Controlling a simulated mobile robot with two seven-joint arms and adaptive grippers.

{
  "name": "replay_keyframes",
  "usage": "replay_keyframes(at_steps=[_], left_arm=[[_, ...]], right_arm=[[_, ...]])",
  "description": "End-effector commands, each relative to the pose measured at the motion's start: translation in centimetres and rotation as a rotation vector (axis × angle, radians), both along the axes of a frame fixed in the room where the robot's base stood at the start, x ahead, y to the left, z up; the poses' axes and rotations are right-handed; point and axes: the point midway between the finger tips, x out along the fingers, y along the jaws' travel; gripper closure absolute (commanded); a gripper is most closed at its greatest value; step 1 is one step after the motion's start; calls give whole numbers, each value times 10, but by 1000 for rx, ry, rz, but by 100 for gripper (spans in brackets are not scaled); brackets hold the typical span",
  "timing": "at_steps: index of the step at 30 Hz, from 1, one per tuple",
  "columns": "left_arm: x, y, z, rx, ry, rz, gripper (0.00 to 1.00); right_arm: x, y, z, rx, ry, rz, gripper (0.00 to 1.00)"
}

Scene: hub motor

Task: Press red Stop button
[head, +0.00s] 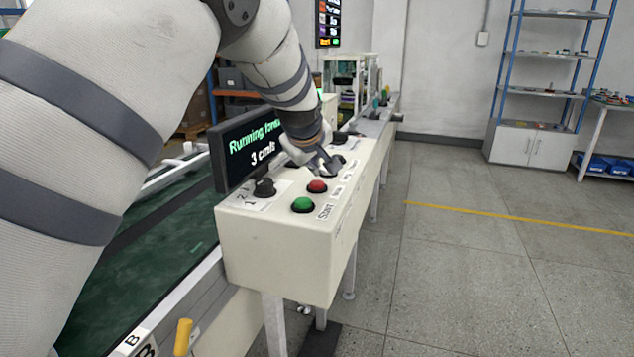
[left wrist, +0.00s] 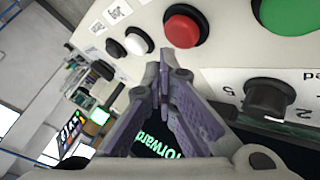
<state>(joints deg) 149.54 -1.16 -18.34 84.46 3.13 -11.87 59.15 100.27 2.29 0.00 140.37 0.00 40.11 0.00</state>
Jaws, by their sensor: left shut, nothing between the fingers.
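The red button (head: 317,186) sits on top of the cream control box (head: 285,240), between the green button (head: 303,204) and my left gripper (head: 326,164). In the left wrist view the red button (left wrist: 185,26) lies just beyond and slightly right of the fingertips (left wrist: 162,62). My left gripper is shut and empty, low over the panel behind the red button. I cannot tell whether the tips touch the panel. The green button also shows in the left wrist view (left wrist: 290,12). My right gripper is not in view.
A black knob (head: 264,187) stands left of the buttons. A display screen (head: 247,147) rises along the box's left edge, with a green conveyor belt (head: 150,245) beyond it. A white button (left wrist: 138,42) is near the fingertips. The floor at right is clear.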

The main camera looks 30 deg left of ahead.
Motion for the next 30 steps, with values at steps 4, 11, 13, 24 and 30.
replay_keyframes(at_steps=[4,11,13,24,30], left_arm=[[0,0,0,0,0,0,100],[0,0,0,0,0,0,100],[0,0,-2,0,0,0,100],[0,0,-8,0,0,0,100],[0,0,-9,0,0,0,100]], right_arm=[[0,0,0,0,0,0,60],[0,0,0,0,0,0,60],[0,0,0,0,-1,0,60],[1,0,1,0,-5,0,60],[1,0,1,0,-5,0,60]])
